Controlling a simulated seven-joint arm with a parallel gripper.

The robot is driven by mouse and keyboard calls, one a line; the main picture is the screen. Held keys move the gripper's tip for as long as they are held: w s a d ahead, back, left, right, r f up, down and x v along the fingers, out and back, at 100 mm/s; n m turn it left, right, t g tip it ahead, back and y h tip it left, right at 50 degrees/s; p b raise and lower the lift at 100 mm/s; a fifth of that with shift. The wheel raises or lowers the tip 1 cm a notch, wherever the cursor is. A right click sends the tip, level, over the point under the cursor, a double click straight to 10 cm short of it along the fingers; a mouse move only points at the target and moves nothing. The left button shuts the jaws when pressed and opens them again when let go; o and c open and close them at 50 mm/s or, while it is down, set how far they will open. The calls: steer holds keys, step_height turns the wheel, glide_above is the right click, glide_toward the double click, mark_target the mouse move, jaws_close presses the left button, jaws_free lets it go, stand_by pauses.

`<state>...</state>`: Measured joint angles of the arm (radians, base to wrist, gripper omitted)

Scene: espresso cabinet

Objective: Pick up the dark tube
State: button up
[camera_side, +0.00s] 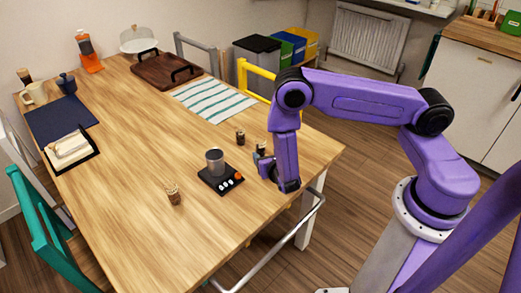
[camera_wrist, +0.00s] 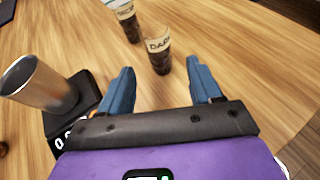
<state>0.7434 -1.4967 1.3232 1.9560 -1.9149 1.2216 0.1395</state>
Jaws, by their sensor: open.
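The dark tube (camera_wrist: 158,55) is a small clear jar of dark coffee with a pale label whose visible letters read "DAR". It stands upright on the table in the wrist view, just ahead of and between the fingertips. In the side view the tube (camera_side: 261,147) is partly hidden by my gripper (camera_side: 262,164). My gripper (camera_wrist: 160,68) is open, with its blue fingers apart and nothing held between them. I cannot tell whether the fingers touch the tube.
A second labelled tube (camera_wrist: 129,25) stands just behind the dark one. A steel cup (camera_side: 215,163) stands on a black scale (camera_side: 222,184) to the left. A striped cloth (camera_side: 212,100) lies behind. The wood between is clear.

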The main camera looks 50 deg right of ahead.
mark_target(262, 151)
steer(key=shift+x, duration=3.7)
steer(key=shift+a, duration=0.1)
steer(key=c, duration=1)
